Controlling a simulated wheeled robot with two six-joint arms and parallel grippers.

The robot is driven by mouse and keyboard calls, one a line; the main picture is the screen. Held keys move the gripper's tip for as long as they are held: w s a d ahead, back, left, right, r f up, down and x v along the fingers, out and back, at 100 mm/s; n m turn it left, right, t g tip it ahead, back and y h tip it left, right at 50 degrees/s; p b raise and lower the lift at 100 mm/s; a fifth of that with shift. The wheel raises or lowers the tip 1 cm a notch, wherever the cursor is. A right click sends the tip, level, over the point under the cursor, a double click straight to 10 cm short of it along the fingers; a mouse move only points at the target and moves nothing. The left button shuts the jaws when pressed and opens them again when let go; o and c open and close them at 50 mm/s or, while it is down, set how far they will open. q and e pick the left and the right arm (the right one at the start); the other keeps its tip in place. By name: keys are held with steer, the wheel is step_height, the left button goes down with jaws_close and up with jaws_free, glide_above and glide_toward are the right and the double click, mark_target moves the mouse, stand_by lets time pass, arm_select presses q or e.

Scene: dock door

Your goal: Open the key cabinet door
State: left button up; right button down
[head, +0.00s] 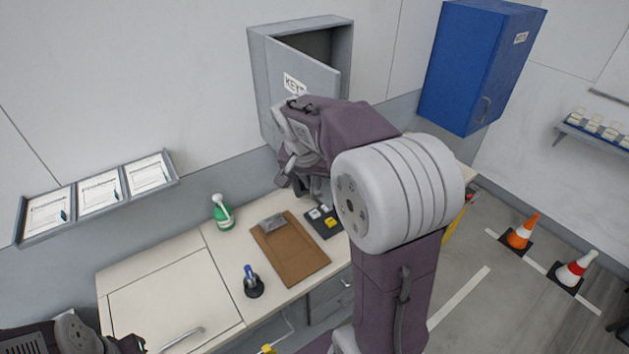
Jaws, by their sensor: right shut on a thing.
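The grey key cabinet (349,40) hangs on the wall at the top middle of the head view. Its door (300,62), with a KEYS label, stands partly open, and the dark inside shows above and to the right of it. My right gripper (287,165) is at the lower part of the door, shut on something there. The door's handle is hidden behind my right gripper and wrist, so the exact grip cannot be seen. My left gripper (128,344) is low at the bottom left edge, away from the cabinet; its fingers are too unclear to judge.
A blue wall cabinet (470,65) hangs to the right. Traffic cones (522,233) stand on the floor at right.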

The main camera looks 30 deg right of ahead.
steer(key=shift+w+d+r, duration=0.1)
steer(key=shift+w+r, duration=0.05)
steer(key=shift+r, duration=0.05)
steer(key=c, duration=1.5)
jaws_free()
steer(key=shift+w+f, duration=0.1)
steer(key=shift+a, duration=0.2)
steer(key=b+v, duration=0.1)
steer(key=v, duration=0.8)
